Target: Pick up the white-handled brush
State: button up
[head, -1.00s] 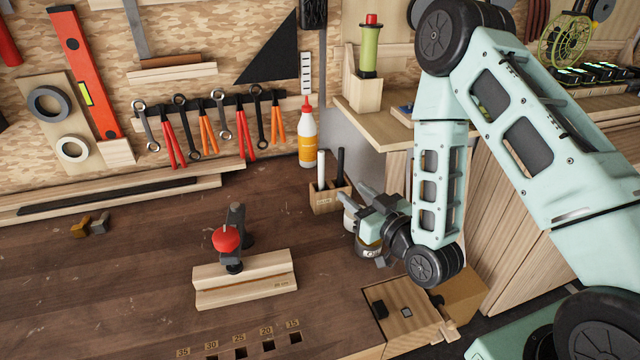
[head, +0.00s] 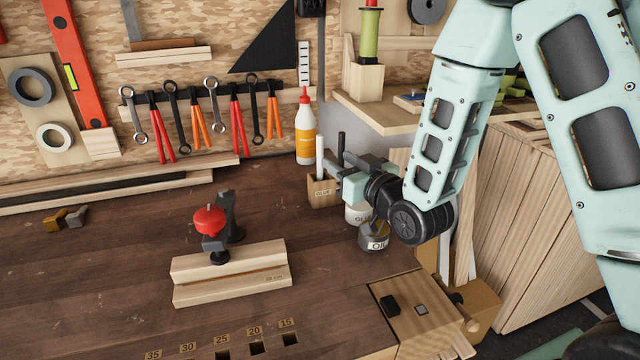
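The white-handled brush (head: 320,157) stands upright in a small wooden holder (head: 322,194) at the back of the bench. Only its white handle shows above the holder. A dark handle (head: 341,147) stands beside it on the right. My gripper (head: 343,167) is just right of the white handle, pointing left towards the holder. Its fingers look apart with nothing between them, and it appears not to touch the white handle. The fingers partly cover the holder's right side.
A glue bottle (head: 305,132) stands close behind the holder. A wooden shelf (head: 390,121) is behind my arm. A red-knobbed clamp (head: 210,220) stands left; the bench between is clear.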

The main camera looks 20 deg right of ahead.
aim_at(322, 149)
jog(key=p+x, duration=0.1)
jog(key=x, duration=0.3)
jog(key=shift+w+a+r+p, duration=0.1)
jog(key=shift+p, duration=0.3)
jog(key=shift+p+x, duration=0.95)
jog(key=shift+x, duration=1.95)
grip_shut()
